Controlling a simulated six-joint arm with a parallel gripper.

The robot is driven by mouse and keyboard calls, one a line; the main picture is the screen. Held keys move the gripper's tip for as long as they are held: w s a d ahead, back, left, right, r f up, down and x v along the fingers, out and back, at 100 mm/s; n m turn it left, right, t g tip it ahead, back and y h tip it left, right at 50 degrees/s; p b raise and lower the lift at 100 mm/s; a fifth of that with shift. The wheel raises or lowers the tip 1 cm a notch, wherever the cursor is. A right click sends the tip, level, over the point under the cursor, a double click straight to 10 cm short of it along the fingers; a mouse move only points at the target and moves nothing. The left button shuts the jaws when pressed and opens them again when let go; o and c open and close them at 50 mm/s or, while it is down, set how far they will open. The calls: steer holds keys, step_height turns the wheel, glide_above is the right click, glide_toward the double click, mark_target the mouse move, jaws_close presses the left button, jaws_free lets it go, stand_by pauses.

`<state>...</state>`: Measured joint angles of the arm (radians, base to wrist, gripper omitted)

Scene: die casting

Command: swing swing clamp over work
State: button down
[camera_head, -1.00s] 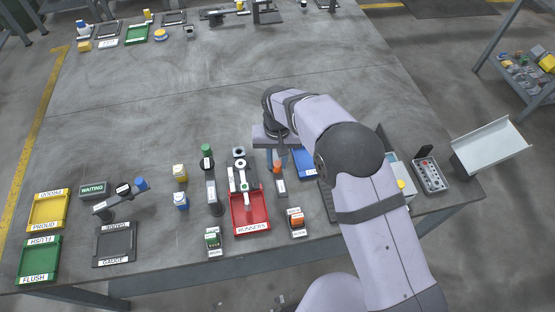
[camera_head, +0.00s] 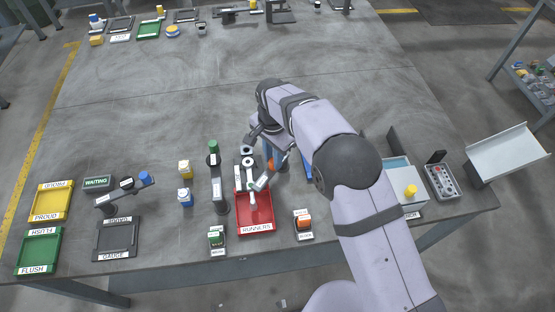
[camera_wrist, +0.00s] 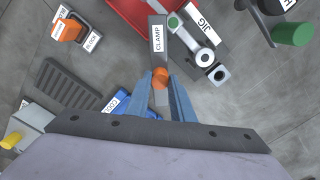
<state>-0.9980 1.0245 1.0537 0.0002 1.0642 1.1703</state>
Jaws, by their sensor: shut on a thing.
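The swing clamp is a grey bar labelled CLAMP (camera_wrist: 158,38) with an orange knob (camera_wrist: 161,72). In the head view the clamp bar (camera_head: 262,182) slants beside the work, above the red RUNNERS tray. My gripper (camera_wrist: 160,88) has its two blue fingers closed around the knob; in the head view my gripper (camera_head: 269,154) is partly hidden by my arm. The jig (camera_wrist: 199,17) stands alongside the clamp and holds a light grey ringed workpiece (camera_wrist: 204,57); the workpiece (camera_head: 249,162) also shows in the head view. The clamp's far end is near the workpiece's green-dotted end; contact is unclear.
The red RUNNERS tray (camera_head: 255,225) lies in front of the jig. A post with a green top (camera_head: 214,147) stands left of it. An orange-topped block (camera_head: 302,214) is at the right. A blue tray (camera_wrist: 128,101) lies near my gripper.

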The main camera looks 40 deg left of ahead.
steer(key=shift+w+a+r+m, duration=0.1)
steer(key=shift+w+a+m, duration=0.35)
steer(key=shift+m, duration=1.1)
steer(key=shift+w+a+f+m, duration=0.1)
steer(key=shift+a+m, duration=0.7)
steer(key=shift+m, duration=0.7)
steer(key=shift+w+a+r+m, duration=0.15)
steer(key=shift+a+m, duration=0.45)
steer(key=shift+m, duration=0.95)
steer(key=shift+w, duration=0.1)
steer(key=c, duration=1.5)
jaws_free()
steer(key=shift+c, duration=0.2)
step_height(320, 180, up, 7)
steer(key=b, duration=0.1)
steer(key=shift+r, duration=0.1)
